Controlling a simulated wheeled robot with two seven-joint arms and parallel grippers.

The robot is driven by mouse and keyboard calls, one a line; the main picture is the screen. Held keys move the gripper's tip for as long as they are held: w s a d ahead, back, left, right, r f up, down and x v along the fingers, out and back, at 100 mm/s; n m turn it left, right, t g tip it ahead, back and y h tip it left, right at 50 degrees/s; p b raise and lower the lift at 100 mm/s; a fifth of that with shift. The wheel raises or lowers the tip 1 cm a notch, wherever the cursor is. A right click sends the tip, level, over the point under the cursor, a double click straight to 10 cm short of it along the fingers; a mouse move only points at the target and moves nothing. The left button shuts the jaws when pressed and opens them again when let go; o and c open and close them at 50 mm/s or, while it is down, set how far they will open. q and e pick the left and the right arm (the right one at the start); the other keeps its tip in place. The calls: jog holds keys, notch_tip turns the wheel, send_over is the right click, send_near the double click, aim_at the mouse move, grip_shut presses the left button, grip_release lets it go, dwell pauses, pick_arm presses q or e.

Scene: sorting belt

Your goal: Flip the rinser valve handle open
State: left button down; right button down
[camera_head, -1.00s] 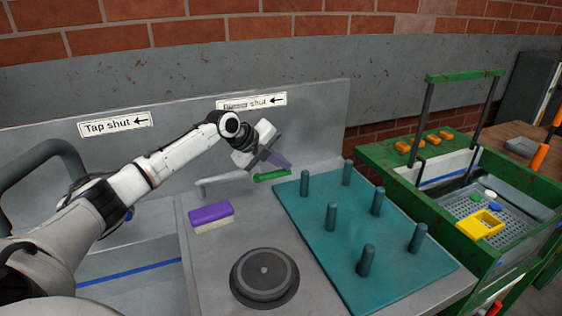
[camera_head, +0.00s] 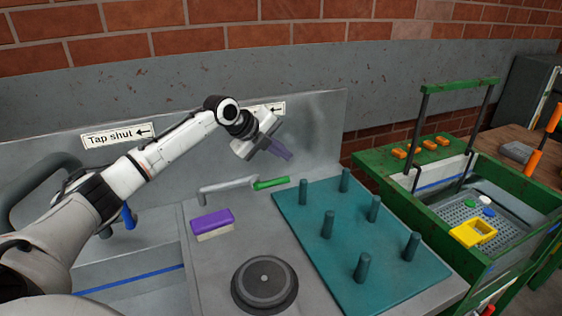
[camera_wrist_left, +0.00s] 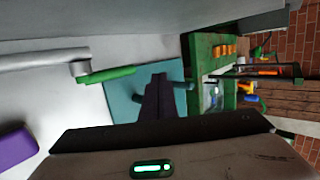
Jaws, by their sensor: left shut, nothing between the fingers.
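The rinser valve has a green handle (camera_head: 271,183) at the right end of a grey pipe (camera_head: 227,187) on the steel counter. In the left wrist view the handle (camera_wrist_left: 108,75) lies in line with the pipe, ahead and left of the fingers. My left gripper (camera_head: 283,153) is shut and empty, above and slightly right of the handle and apart from it. Its fingers (camera_wrist_left: 158,92) show pressed together in the left wrist view. A label (camera_head: 275,109) on the back panel is mostly hidden by my left arm. My right gripper is out of view.
A purple-topped brush or sponge (camera_head: 212,222) and a round dark disc (camera_head: 264,283) sit on the counter. A teal mat (camera_head: 345,283) with several upright pegs is right of the handle. A green-framed machine (camera_head: 432,215) stands further right.

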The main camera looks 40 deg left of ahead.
pick_arm(q)
notch_tip(320, 180, up, 7)
jog(key=d, duration=0.1)
jog(key=shift+s, duration=0.3)
jog(key=shift+d+f, duration=0.1)
jog(key=shift+f, duration=0.05)
